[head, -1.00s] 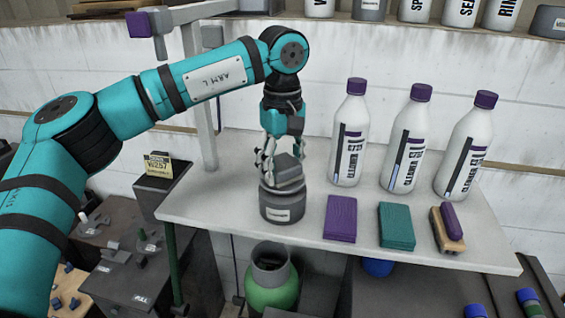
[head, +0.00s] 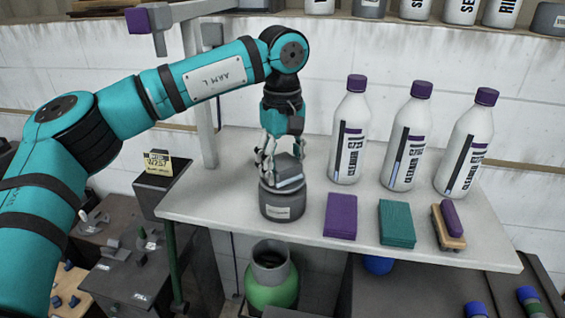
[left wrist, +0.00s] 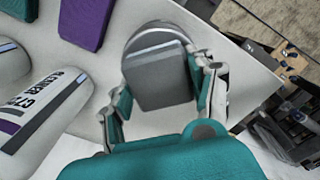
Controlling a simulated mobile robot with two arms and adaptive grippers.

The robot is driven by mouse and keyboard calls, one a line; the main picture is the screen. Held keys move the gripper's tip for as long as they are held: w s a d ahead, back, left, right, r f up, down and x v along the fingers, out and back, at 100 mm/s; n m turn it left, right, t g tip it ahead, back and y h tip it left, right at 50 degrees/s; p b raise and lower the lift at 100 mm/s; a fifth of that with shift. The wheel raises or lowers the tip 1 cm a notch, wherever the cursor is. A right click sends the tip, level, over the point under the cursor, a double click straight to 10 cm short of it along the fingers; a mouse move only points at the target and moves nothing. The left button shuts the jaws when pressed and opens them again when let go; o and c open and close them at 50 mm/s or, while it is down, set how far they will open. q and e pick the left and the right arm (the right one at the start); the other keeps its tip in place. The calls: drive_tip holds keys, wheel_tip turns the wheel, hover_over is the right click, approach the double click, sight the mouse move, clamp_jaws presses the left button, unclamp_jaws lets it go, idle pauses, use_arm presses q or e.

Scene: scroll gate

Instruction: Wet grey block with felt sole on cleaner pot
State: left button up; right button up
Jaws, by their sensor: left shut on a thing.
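The grey block (head: 287,168) is in my left gripper (head: 279,160), whose fingers are closed on its sides. A paler layer shows along its lower edge. The block is at the top of the dark grey cleaner pot (head: 282,205), which stands on the pale bench. I cannot tell whether its sole touches the pot's top. In the left wrist view the block (left wrist: 158,78) sits between the fingers of the left gripper (left wrist: 160,88), over the round pot (left wrist: 150,37). My right gripper is not in view.
A purple pad (head: 340,216), a green pad (head: 397,224) and a wooden brush (head: 448,228) lie to the right on the bench (head: 235,170). White cleaner bottles (head: 349,135) stand behind them. A grey post (head: 205,100) rises left of the gripper. The bench's left end is clear.

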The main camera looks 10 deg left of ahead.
sight(283, 162)
use_arm(q)
drive_tip(key=shift+r+p, duration=2.7)
drive_tip(key=shift+r, duration=0.85)
drive_tip(key=shift+f, duration=0.15)
